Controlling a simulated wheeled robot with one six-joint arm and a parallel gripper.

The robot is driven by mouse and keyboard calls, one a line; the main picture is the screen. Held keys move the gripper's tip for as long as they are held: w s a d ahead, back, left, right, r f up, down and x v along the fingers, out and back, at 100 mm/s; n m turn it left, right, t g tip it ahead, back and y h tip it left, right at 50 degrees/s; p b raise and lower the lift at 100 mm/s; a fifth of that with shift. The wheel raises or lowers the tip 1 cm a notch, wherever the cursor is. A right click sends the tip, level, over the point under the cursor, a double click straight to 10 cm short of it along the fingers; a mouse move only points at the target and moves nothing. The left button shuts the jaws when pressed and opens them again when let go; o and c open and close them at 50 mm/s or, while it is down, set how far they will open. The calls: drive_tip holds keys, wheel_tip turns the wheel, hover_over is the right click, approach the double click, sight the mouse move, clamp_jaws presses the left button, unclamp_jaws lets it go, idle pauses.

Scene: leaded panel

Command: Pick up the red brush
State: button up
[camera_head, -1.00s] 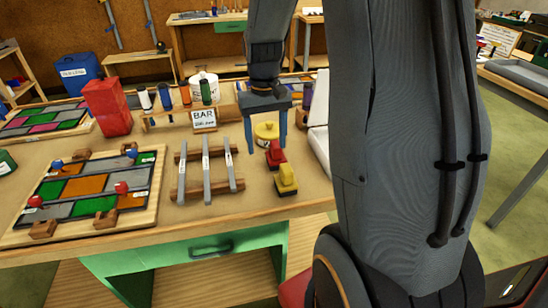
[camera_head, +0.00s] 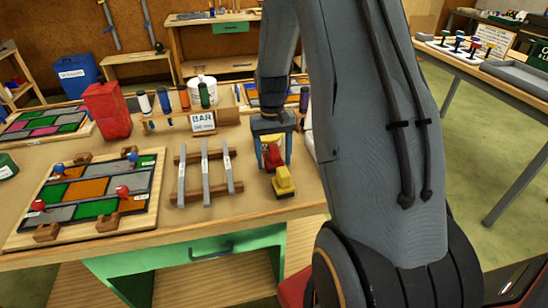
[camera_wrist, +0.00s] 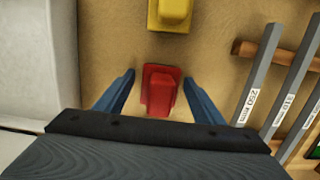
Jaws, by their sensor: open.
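The red brush (camera_head: 273,156) lies on the workbench, just behind a yellow brush (camera_head: 284,182). In the wrist view the red brush (camera_wrist: 160,88) lies between the two blue fingers of my gripper (camera_wrist: 159,90), with a gap on each side. My gripper (camera_head: 272,160) points down and is open and empty. In the wrist view the yellow brush (camera_wrist: 170,14) lies just beyond the fingertips. The lower end of the red brush is close to the gripper's dark body in the wrist view.
Metal bars (camera_head: 206,172) rest on wooden supports to the left. A leaded panel (camera_head: 88,195) with coloured pieces lies further left. A red container (camera_head: 107,110) and a row of upright tubes stand behind. A pale block (camera_wrist: 38,58) is beside the gripper.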

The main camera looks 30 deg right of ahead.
drive_tip(key=shift+f, duration=0.2)
drive_tip(key=c, duration=1.2)
drive_tip(key=shift+r+b, duration=1.25)
drive_tip(key=shift+r, duration=3.8)
